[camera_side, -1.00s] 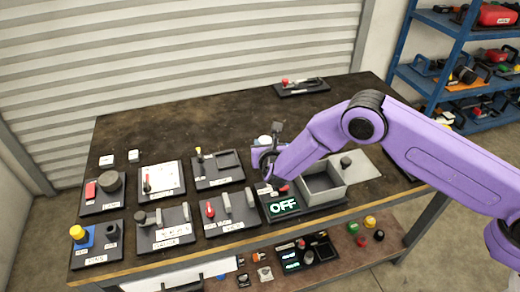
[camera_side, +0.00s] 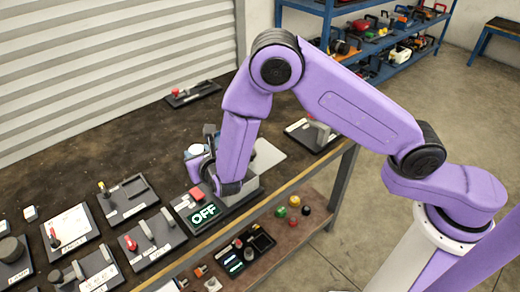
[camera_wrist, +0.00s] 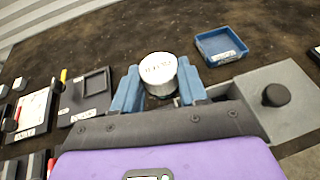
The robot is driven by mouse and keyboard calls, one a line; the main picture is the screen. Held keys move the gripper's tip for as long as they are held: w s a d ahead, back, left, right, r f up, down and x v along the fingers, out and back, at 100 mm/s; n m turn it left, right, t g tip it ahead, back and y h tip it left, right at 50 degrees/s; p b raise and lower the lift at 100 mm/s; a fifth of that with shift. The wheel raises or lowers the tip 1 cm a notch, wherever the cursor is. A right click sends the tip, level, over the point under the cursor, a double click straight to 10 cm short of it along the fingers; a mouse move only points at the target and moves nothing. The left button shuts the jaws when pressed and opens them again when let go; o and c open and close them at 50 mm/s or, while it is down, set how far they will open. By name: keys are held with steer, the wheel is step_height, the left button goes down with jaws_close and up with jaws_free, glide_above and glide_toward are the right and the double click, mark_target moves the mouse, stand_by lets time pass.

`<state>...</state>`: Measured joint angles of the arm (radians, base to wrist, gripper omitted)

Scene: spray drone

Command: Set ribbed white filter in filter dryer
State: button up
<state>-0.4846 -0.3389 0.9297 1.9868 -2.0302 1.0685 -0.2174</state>
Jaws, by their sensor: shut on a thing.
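The white filter (camera_wrist: 158,68) is a short white cylinder with dark print on its top. My gripper (camera_wrist: 160,88) is shut on it, with one blue finger on each side. The filter's white top (camera_side: 196,149) also shows in the side view at my gripper (camera_side: 202,165), above the bench. The dryer's display (camera_side: 203,213) reads OFF in green, with a red control at its upper left. The dryer's open box is mostly hidden behind my arm in the side view. Its grey lid (camera_wrist: 272,108) with a black knob shows at the right in the wrist view.
A blue labelled tray (camera_wrist: 222,46) stands right of the filter in the wrist view. Several dark fixtures with levers, such as the one with a yellow-topped lever (camera_side: 125,197), crowd the bench to the left. The back of the bench is mostly clear.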

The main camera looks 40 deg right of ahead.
steer(key=d+r, duration=0.9)
steer(key=d, duration=0.4)
steer(key=s+d+r+m+h, duration=0.1)
steer(key=s+d+r, duration=0.25)
steer(key=d, duration=0.35)
steer(key=s+d+r, duration=0.3)
steer(key=s+d, duration=0.2)
steer(key=d, duration=0.2)
steer(key=n+y, duration=0.5)
steer(key=y, duration=0.1)
glide_above(161, 171)
steer(key=s, duration=0.1)
steer(key=f, duration=2.3)
steer(key=shift+d+f, duration=0.15)
steer(key=shift+d, duration=0.15)
steer(key=shift+w+a+f, duration=0.3)
steer(key=shift+w+f, duration=0.35)
steer(key=shift+f, duration=1.65)
